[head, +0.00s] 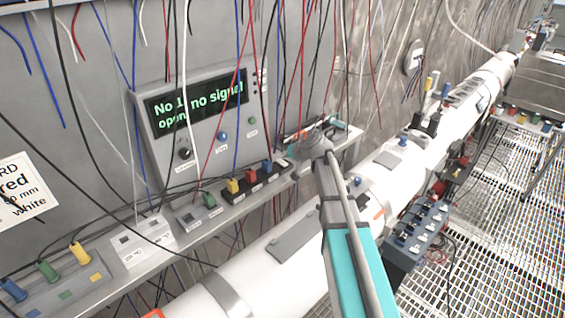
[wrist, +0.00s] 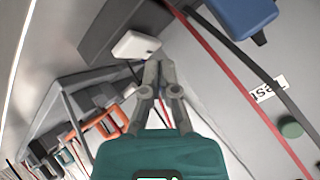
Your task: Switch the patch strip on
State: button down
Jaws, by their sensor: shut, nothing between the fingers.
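The patch strip (head: 240,195) is a black bar on the shelf below the grey console, with yellow, red and blue plugs. A small white piece, apparently its rocker switch (head: 283,160), is at its right end. In the wrist view this white rocker (wrist: 136,45) sits on a dark surface. My gripper (wrist: 152,66) is shut and empty, its fingertips just below the rocker in the picture. I cannot tell whether they touch it, or which way it is set. In the head view my arm comes in from the lower right; my fingers are not clear there.
The console display (head: 198,103) reads "no signal" and "open". Red and black cables hang in front of the console and cross the wrist view. A big white pipe (head: 270,255) runs below the shelf. Orange-handled items (wrist: 110,121) are beside my gripper at lower left.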

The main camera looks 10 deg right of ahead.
aim_at(284, 164)
jog(key=shift+s+f+b, duration=0.1)
jog(key=shift+f+b, duration=0.55)
dwell(1.3)
jog(key=shift+r, duration=0.2)
jog(key=shift+r+p, duration=0.35)
jog(key=shift+p, duration=0.25)
jog(key=shift+r, duration=0.15)
jog(key=shift+s+d+r+p, duration=0.1)
jog(key=shift+s+r+p, duration=0.05)
jog(key=shift+r+p, duration=1.1)
jog(key=shift+s+d+r+p, duration=0.1)
jog(key=shift+s+r+p, duration=0.05)
jog(key=shift+r+p, duration=1.05)
jog(key=shift+f, duration=0.1)
jog(key=shift+s, duration=0.1)
